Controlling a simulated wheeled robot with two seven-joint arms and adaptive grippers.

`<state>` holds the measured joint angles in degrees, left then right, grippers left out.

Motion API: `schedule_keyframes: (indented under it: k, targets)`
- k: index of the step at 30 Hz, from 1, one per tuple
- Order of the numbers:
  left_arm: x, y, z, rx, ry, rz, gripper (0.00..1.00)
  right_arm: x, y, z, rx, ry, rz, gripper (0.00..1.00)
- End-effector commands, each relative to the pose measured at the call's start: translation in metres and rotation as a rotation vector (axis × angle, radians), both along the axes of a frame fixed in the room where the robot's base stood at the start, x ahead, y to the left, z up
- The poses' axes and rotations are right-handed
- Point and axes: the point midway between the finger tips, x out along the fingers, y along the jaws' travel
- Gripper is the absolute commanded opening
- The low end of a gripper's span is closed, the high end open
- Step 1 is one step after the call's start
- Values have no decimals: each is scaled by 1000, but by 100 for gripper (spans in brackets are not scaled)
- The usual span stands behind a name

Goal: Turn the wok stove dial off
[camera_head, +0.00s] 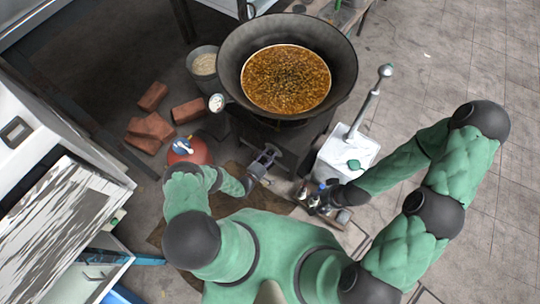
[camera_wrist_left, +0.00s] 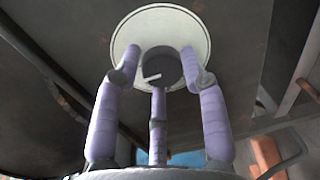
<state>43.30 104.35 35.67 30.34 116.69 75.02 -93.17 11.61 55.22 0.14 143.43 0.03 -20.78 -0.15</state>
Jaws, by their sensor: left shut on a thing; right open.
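The wok (camera_head: 338,62) sits on its dark stove and holds brown, bubbling-looking food. The stove dial (camera_wrist_left: 160,68) shows in the left wrist view as a dark knob with a white pointer mark, on a round pale plate (camera_wrist_left: 185,28). My left gripper (camera_head: 268,152) is low at the stove's front, below the wok in the picture. In the left wrist view its purple-padded fingers (camera_wrist_left: 162,75) are shut around the knob. The dial is hidden in the head view. My right gripper (camera_head: 322,193) is open beside the white container, partly lost among small items.
A white container (camera_head: 345,150) with a long-handled ladle (camera_head: 372,98) stands right of the stove. Small bottles (camera_head: 303,193) are by my right gripper. A red gas cylinder (camera_head: 200,152), bricks (camera_head: 187,111) and a bucket (camera_head: 203,65) are on the left.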

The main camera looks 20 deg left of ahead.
Motion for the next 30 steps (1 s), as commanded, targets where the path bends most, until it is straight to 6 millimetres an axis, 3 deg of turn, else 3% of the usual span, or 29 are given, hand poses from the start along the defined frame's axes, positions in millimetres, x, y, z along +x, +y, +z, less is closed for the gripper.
schedule_keyframes:
  k: [7, 8, 10, 23, 30]
  targets:
    - [0, -5, 3, -1, -10, -13, 10, 0, 0, 0, 0, 0, 0, 59]
    - [0, -5, 3, -2, -9, -13, 45, 0, 0, 0, 0, 0, 0, 59]
    - [0, -5, 3, -2, -8, -12, 64, 0, 0, 0, 0, 0, 0, 59]
    - [-5, 1, 1, -1, -1, -3, 64, 0, 5, 0, -9, 0, 1, 59]
    - [-41, 15, 4, -1, 0, -1, 64, 0, 5, 0, -9, 0, 1, 59]
